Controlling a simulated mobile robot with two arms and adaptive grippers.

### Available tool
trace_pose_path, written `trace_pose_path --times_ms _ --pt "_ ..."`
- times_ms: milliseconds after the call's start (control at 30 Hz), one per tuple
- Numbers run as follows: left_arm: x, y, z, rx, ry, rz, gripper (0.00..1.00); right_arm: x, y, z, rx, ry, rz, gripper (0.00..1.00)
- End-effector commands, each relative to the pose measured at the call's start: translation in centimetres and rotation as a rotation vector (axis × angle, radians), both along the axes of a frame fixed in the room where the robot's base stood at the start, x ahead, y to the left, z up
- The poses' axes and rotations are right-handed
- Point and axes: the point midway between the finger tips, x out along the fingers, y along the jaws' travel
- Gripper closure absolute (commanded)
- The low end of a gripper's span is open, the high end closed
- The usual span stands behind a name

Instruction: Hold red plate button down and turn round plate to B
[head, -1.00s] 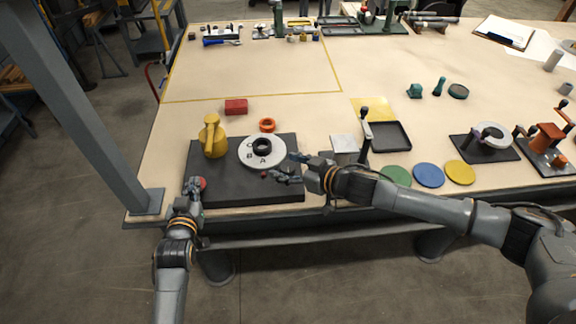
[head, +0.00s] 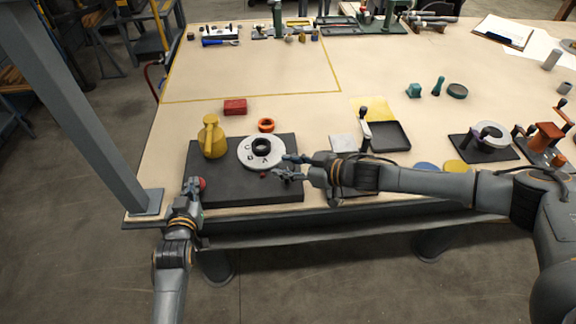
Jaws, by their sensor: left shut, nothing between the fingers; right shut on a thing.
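The white round plate (head: 275,160) with a black hub (head: 262,147) lies on the dark base (head: 230,188). Letters C, B and A show on its left and front; A is nearest the small red mark (head: 263,174) on the base. The red button (head: 201,183) is at the base's front left. My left gripper (head: 192,184) is shut and empty, its tip at the button; whether it is pressed down I cannot tell. My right gripper (head: 283,167) is at the plate's right front edge, shut on the round plate as far as I can see; the exact contact is unclear.
A yellow jug-like object (head: 212,138) stands on the base's left. A red block (head: 235,106) and an orange ring (head: 266,125) lie behind the base. A black tray (head: 390,137) is right, behind my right arm.

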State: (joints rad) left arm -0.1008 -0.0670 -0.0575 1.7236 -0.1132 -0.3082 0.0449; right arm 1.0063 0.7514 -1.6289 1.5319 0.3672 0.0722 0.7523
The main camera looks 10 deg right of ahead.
Motion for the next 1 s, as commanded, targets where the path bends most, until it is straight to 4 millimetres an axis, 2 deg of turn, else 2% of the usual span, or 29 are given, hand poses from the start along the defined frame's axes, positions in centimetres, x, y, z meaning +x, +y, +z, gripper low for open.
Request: trace_pose_path --times_ms 33,700,1000 --pt "-0.21 -0.15 -0.64 -0.002 0.014 -0.001 1.0 -0.01 0.39 0.12 0.001 -0.004 0.041 0.93" --pt "-0.21 -0.18 -0.62 -0.002 0.014 -0.002 1.0 0.0 0.28 -0.1 -0.003 -0.002 0.559 0.93" --pt "-0.2 -0.18 -0.61 -0.002 0.014 -0.002 1.0 0.02 0.34 -0.09 -0.003 -0.005 0.723 0.93"
